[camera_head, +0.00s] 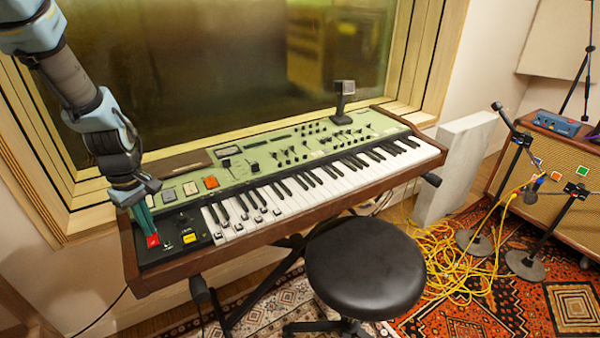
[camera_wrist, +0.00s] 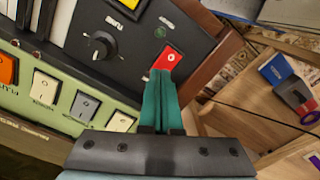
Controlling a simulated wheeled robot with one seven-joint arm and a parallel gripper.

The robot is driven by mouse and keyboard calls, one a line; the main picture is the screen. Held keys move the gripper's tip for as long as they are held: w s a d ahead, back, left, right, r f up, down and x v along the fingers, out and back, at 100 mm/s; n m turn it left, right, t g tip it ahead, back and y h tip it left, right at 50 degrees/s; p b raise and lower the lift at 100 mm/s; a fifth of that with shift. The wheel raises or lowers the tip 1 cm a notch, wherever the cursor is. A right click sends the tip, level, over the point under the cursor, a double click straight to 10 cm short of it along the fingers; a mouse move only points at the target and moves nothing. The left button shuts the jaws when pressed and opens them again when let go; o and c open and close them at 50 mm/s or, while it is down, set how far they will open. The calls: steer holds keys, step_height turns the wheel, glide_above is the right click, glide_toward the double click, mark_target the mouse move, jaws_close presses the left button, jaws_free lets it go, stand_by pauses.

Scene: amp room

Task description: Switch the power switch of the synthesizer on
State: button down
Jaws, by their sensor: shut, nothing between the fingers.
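The synthesizer (camera_head: 310,185) stands under the window, with a green top panel and wooden sides. A red rocker switch (camera_head: 152,240), which looks like the power switch, sits on the black panel at its left end. In the wrist view the red switch (camera_wrist: 172,57) shows a small white mark; I cannot tell its on or off position. My gripper (camera_head: 144,226) has teal fingers, shut and empty, pointing down at this switch. In the wrist view the fingertips (camera_wrist: 160,74) overlap the switch's near edge; I cannot tell whether they touch it.
A black knob (camera_wrist: 101,45) and yellow switch (camera_head: 189,238) are beside the red switch. A black stool (camera_head: 365,265) stands in front of the keyboard. Microphone stands (camera_head: 525,262) and yellow cables (camera_head: 450,265) are on the right. The window (camera_head: 230,75) is close behind the synthesizer.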

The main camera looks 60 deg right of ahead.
steer(key=shift+f, duration=0.2)
steer(key=shift+r+p, duration=2.7)
steer(key=shift+r, duration=0.85)
steer(key=w+a+r, duration=0.1)
steer(key=a+r, duration=0.3)
steer(key=a, duration=0.4)
steer(key=w+a+r, duration=0.1)
steer(key=a+r, duration=0.3)
steer(key=a, duration=0.4)
steer(key=s+a+r+m, duration=0.1)
steer(key=s+a+r, duration=0.1)
steer(key=a, duration=0.5)
steer(key=s+a+r+m+t, duration=0.1)
steer(key=s+a+r, duration=0.1)
steer(key=s+a, duration=0.2)
steer(key=a, duration=0.3)
steer(key=shift+t, duration=0.3)
